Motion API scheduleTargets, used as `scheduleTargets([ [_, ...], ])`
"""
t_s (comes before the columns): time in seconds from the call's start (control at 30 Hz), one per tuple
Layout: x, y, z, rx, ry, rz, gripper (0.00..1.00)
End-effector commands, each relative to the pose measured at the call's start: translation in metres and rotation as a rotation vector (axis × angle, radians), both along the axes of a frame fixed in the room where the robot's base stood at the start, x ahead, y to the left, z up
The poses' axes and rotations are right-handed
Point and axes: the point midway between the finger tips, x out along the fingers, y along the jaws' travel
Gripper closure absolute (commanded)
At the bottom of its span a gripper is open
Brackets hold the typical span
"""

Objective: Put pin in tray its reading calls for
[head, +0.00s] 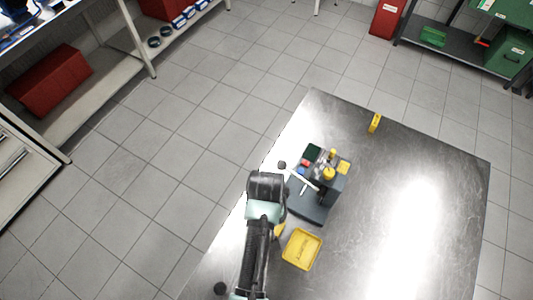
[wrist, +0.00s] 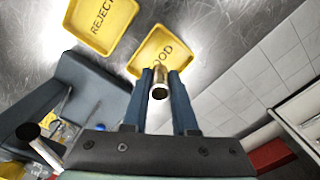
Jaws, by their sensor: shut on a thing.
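My gripper (wrist: 161,76) is shut on a small metal pin (wrist: 160,92), a brass-coloured cylinder with a dark hollow end toward the wrist camera. In the wrist view the pin is in front of the yellow tray marked GOOD (wrist: 146,62) and covers part of its label; its height above the tray cannot be told. The yellow tray marked REJECT (wrist: 98,42) is beside it, to the upper left. In the head view one yellow tray (head: 302,262) shows on the table, its label unreadable; my arm hides the pin and fingertips. No reading is legible.
A dark grey stand (head: 311,211) with small yellow, red and green parts is on the metal table (head: 400,190). A small yellow object (head: 375,122) is at the far edge. The table's right side is clear. Shelves with red and green boxes line the room.

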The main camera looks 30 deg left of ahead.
Motion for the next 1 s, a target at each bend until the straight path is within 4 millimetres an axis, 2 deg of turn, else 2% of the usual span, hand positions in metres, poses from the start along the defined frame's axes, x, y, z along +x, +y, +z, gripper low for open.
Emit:
scheduleTargets([
  [0.4, 0.000, 0.000, -0.044, 0.001, -0.001, -0.002, 1.00],
  [0.8, 0.001, 0.000, -0.050, 0.001, -0.002, -0.002, 1.00],
  [0.83, 0.001, 0.000, -0.050, 0.001, -0.002, -0.002, 0.70],
  [0.97, 0.001, 0.000, -0.049, 0.001, -0.002, -0.002, 0.47],
  [1.0, 0.001, 0.000, -0.049, 0.001, -0.002, -0.002, 0.44],
])
